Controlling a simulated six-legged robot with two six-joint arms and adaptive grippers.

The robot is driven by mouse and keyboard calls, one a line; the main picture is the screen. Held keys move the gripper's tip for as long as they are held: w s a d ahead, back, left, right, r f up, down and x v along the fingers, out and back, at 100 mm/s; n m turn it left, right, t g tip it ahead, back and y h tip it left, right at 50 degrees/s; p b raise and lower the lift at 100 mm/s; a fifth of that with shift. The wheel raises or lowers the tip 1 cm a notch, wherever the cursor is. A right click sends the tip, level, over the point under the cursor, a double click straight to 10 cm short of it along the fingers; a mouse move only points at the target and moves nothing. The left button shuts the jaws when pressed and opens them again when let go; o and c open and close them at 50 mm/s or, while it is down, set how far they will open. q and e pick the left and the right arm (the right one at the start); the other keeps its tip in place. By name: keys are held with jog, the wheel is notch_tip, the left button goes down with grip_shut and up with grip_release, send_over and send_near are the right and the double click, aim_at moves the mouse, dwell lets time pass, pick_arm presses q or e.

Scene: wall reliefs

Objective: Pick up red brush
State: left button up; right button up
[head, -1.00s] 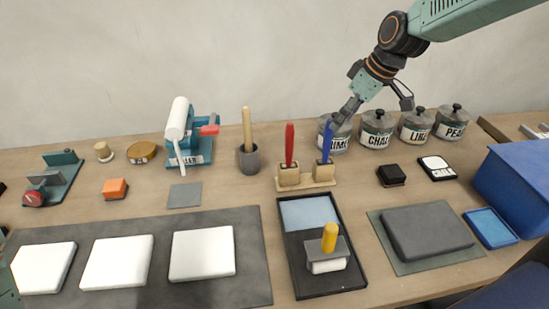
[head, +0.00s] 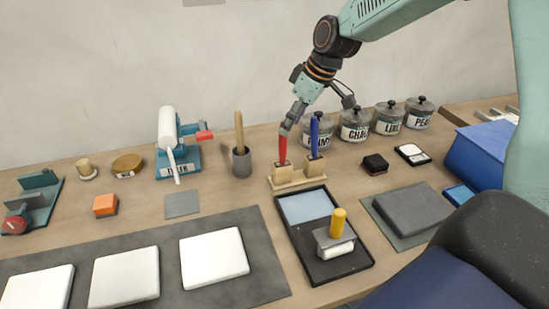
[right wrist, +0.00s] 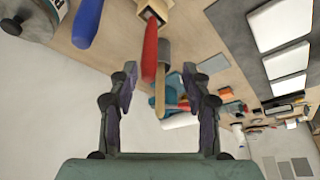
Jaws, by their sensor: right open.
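The red brush (head: 282,150) stands upright, handle up, in the left block of a wooden stand (head: 298,181). My right gripper (head: 291,122) is at the top of its red handle in the head view. In the right wrist view the jaws of my right gripper (right wrist: 165,85) are apart, and the red handle (right wrist: 150,50) points in between them, a little left of the middle. The blue brush (head: 314,136) stands in the right block of the stand, close beside the red one; its handle (right wrist: 87,22) shows at the upper left of the wrist view. My left gripper is not in view.
Labelled glass jars (head: 354,126) stand behind and right of the stand. A grey cup with a wooden-handled tool (head: 241,161) is to its left. A black tray (head: 345,267) with a yellow-handled tool (head: 339,222) lies in front. A blue bin (head: 477,155) is at the right.

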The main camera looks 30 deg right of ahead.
aim_at(286, 142)
jog(key=f, duration=0.2)
jog(key=d+f, duration=0.1)
jog(key=shift+w+d+f, duration=0.1)
jog(key=shift+w, duration=0.25)
jog(key=w+f, duration=0.1)
jog(key=a+f, duration=0.1)
jog(key=w+f, duration=0.1)
jog(key=shift+w+a+f+b, duration=0.2)
jog(key=shift+w+a+b, duration=0.1)
jog(key=shift+a+b, duration=0.1)
jog(key=shift+f, duration=0.25)
jog(key=shift+d+f, duration=0.1)
jog(key=shift+d, duration=0.35)
jog(key=shift+w+a, duration=0.1)
jog(key=shift+a, duration=0.35)
jog(key=c, duration=0.5)
jog(key=shift+d, duration=0.35)
grip_shut()
jog(key=shift+a, duration=0.2)
